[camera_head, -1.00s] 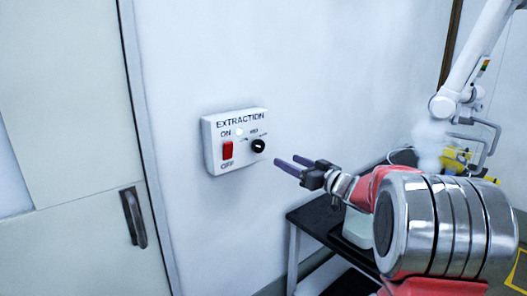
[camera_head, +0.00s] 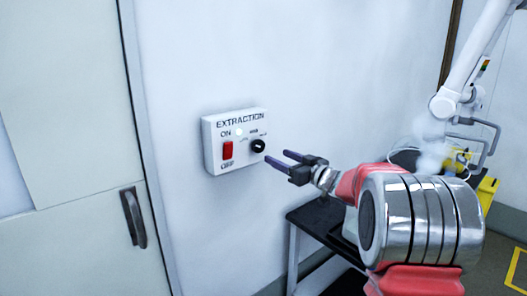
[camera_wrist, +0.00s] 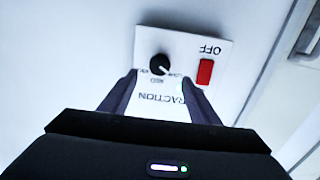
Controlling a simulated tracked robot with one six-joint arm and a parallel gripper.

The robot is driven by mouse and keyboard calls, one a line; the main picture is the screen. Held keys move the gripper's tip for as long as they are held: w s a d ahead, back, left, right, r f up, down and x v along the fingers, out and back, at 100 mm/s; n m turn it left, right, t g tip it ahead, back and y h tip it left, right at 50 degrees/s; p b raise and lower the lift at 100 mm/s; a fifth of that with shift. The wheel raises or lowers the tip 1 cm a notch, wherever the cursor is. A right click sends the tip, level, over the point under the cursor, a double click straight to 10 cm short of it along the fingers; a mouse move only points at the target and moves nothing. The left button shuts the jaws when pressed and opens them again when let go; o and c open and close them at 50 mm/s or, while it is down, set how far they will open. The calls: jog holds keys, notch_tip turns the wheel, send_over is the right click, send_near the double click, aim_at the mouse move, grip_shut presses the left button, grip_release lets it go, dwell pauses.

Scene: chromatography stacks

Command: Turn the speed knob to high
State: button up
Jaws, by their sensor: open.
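The white EXTRACTION box (camera_head: 212,162) is on the wall and carries the round black speed knob (camera_head: 258,145) on its right side. In the wrist view the knob (camera_wrist: 159,64) appears upside down, with a pale pointer mark towards the small label that looks like LOW. My gripper (camera_head: 275,156) is open and empty, its two dark fingers pointing at the box just right of and below the knob.
A red ON/OFF switch (camera_head: 228,150) sits left of the knob, below a lit indicator (camera_head: 239,132). A door with a dark handle (camera_head: 133,218) is on the left. A black-topped table (camera_head: 318,216) stands below my arm. A white jointed extraction arm (camera_head: 468,75) hangs at right.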

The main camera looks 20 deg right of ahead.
aim_at(260, 148)
jog(key=x, duration=0.9)
jog(key=shift+w, duration=0.1)
jog(key=c, duration=1.1)
